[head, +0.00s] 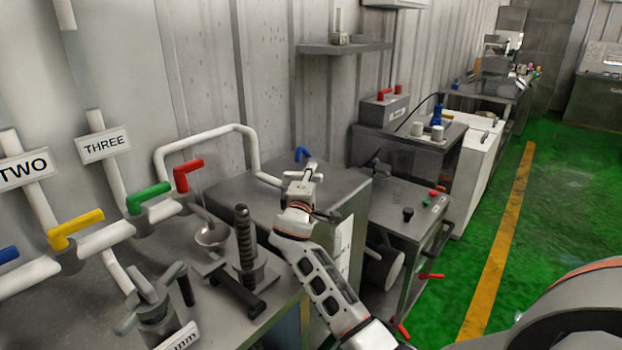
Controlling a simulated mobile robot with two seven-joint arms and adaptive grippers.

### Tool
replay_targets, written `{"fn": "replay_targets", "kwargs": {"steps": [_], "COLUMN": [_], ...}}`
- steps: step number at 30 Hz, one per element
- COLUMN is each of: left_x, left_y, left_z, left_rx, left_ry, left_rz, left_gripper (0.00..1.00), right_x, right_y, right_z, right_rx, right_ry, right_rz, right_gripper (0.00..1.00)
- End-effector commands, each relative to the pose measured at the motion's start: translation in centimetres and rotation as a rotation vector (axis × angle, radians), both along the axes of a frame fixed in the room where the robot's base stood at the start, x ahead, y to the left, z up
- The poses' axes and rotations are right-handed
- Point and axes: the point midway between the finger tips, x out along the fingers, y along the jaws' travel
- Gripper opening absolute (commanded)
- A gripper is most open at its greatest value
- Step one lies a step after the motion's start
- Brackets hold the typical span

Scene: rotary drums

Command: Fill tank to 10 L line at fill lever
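A blue lever (302,153) stands at the far side of the grey metal cabinet top (334,180), just behind my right gripper (303,178). The gripper points away from me over that cabinet, and its fingers are small and partly hidden, so I cannot tell whether they touch anything. A white pipe (240,128) bends down toward it. Red (187,174), green (148,198) and yellow (75,229) levers sit along a white pipe at the left. I cannot make out a 10 L line or a water level. My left gripper is out of view.
A metal bowl (211,236) and a dark threaded post (245,242) stand on the left bench. A cart with a black knob (408,213) and red-tipped handles is right of the cabinet. Green floor (555,215) with a yellow stripe (498,245) is clear at the right.

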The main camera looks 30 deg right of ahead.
Motion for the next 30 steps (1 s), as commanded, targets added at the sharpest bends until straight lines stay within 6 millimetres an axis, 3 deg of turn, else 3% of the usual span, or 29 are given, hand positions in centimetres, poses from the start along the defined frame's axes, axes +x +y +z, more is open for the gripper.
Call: {"fn": "replay_targets", "kwargs": {"steps": [13, 30], "left_x": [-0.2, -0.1], "left_y": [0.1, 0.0], "left_z": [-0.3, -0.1], "left_rx": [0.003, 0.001], "left_ry": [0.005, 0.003], "left_rz": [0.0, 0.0], "left_gripper": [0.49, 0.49], "right_x": [-0.8, -8.4], "right_y": [0.8, 7.2], "right_z": [-0.1, 0.0], "right_rx": [0.001, 0.001], "right_ry": [-0.001, 0.0], "right_rz": [0.002, 0.001], "right_gripper": [0.32, 0.32]}}
